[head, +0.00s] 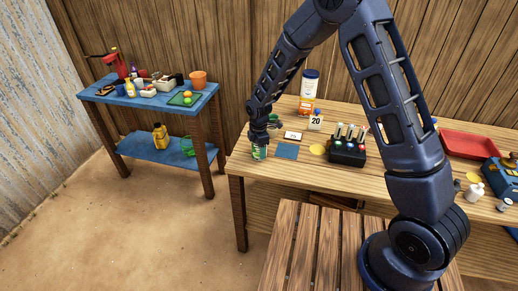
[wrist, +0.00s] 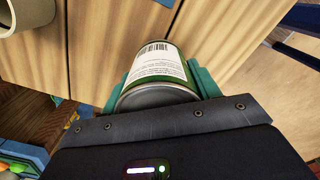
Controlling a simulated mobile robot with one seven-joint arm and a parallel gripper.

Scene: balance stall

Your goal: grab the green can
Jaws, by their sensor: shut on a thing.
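The green can (wrist: 158,72) is between the fingers of my gripper (wrist: 158,85) in the wrist view, with a white label and barcode facing the camera and a grey metal end nearest me. The teal fingers press on both sides of it. In the head view the green can (head: 259,152) is at the left end of the wooden table (head: 240,164), under my gripper (head: 259,145), and is partly hidden by it. I cannot tell whether the can touches the table top.
A blue mat (head: 287,151) lies just right of the can. A blue side table (head: 150,101) holding several items stands left, across open floor.

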